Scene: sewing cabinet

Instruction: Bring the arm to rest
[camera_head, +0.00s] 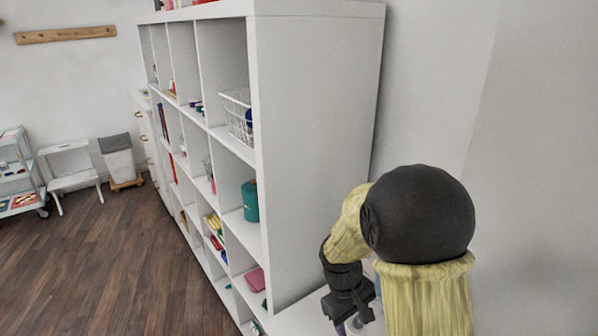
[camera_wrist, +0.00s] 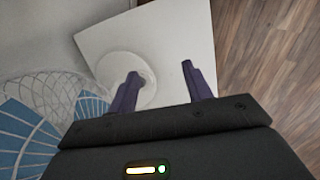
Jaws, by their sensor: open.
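My gripper (camera_wrist: 160,78) shows in the wrist view with its two dark purple fingers apart and nothing between them. Below the fingers is a white surface (camera_wrist: 183,35) with a round white disc-like shape (camera_wrist: 119,66) on it. In the head view my arm is bent at the lower right, beside the end panel of the white shelf unit (camera_head: 315,140). The fingertips are mostly hidden there, low behind the arm.
A basket-like mesh with blue and white panels (camera_wrist: 28,120) is close at the left in the wrist view. Wooden floor (camera_head: 110,260) is open left of the shelf. A white stool (camera_head: 72,175), a bin (camera_head: 118,158) and a trolley (camera_head: 20,175) stand far left.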

